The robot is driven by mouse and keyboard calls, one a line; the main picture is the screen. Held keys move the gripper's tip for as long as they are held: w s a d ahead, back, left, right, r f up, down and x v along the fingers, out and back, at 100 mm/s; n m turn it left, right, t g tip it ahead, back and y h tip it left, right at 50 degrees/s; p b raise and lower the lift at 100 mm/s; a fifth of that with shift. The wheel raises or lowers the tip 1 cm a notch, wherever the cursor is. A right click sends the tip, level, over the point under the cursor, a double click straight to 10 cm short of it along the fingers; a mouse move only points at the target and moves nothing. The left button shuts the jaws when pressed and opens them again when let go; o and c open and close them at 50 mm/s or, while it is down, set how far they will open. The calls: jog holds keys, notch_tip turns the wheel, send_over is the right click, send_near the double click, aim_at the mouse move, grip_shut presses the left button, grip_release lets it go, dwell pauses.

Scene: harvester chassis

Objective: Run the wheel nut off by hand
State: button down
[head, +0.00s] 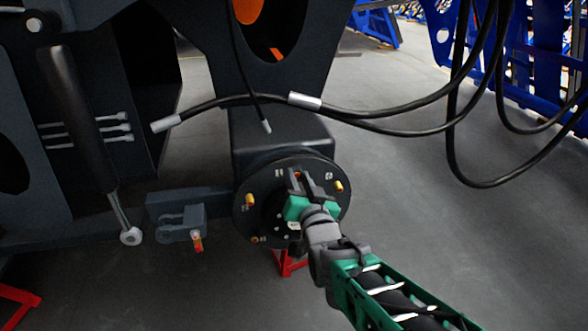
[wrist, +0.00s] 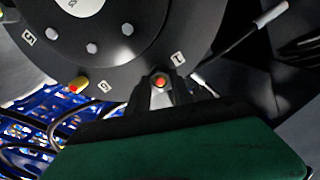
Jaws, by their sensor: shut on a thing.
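The wheel hub (head: 262,222) is a dark round disc with numbered white labels, facing me; its face also fills the top of the wrist view (wrist: 142,60). My gripper (head: 297,178) reaches to the hub's upper rim. In the wrist view its two dark fingers (wrist: 161,88) are closed around a wheel nut with a red-orange tip (wrist: 160,81), beside a numbered label. The fingers hide most of this nut. Yellow studs or nuts show elsewhere on the rim, at the right (head: 339,187), left (head: 249,201) and lower left (head: 255,240).
Black hoses (head: 385,118) hang across above and right of the hub. A dark chassis with a cylinder (head: 75,120) stands at the left. A red stand (head: 288,262) is under the hub. Blue racks (head: 540,70) stand behind; the grey floor at the right is clear.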

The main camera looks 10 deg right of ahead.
jog(key=n, duration=0.4)
jog(key=shift+f, duration=0.1)
jog(key=n, duration=0.6)
jog(key=shift+s, duration=0.1)
jog(key=n, duration=0.4)
jog(key=shift+n, duration=0.3)
jog(key=n, duration=0.4)
jog(key=shift+s+f, duration=0.1)
jog(key=c, duration=1.1)
grip_release()
jog(key=shift+r, duration=0.2)
jog(key=shift+c, duration=0.9)
jog(key=shift+s, duration=0.1)
jog(key=shift+s+p, duration=0.3)
jog(key=shift+s, duration=0.7)
